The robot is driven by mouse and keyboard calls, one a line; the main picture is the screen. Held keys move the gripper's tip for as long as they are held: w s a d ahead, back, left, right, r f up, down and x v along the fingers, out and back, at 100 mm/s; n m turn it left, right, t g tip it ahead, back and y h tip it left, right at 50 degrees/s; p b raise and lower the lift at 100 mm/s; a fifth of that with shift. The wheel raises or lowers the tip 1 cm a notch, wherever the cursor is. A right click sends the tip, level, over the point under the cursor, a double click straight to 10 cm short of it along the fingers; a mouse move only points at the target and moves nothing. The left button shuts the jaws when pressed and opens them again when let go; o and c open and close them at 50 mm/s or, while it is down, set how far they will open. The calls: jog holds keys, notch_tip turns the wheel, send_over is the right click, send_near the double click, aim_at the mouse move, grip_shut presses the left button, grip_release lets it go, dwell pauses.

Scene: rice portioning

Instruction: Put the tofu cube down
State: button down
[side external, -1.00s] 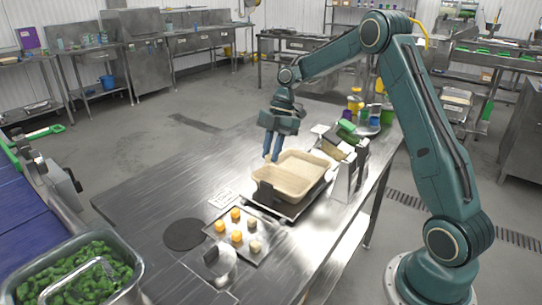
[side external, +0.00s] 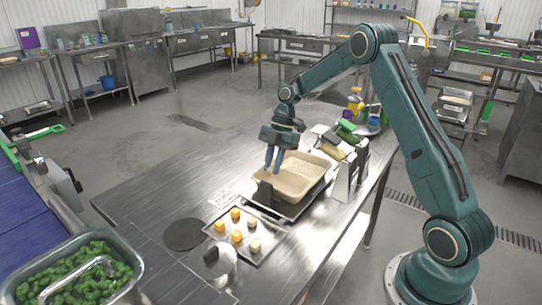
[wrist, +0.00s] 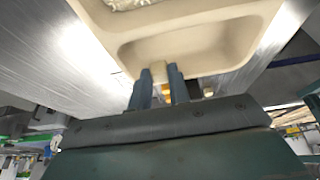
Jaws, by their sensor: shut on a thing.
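My gripper (side external: 274,169) is over the near left part of the beige compartment tray (side external: 295,193), fingers pointing down. In the wrist view my gripper (wrist: 161,82) is shut on a pale cream tofu cube (wrist: 158,70), whose top shows between the blue fingertips. The tray (wrist: 205,40) lies just past the fingertips there, with an empty compartment nearest and white rice (wrist: 128,4) in the far one. Whether the cube touches the tray cannot be told. The cube is hidden by the fingers in the side view.
A metal tray (side external: 266,243) with several orange and pale cubes lies in front of the beige tray. A dark round disc (side external: 184,234) is to its left. Grey upright holders (side external: 346,182) and bottles stand close on the right. The table's left part is clear.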

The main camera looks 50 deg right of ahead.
jog(key=shift+f, duration=1.95)
jog(key=shift+f, duration=0.15)
jog(key=c, duration=1.3)
grip_release()
jog(key=v, duration=1.2)
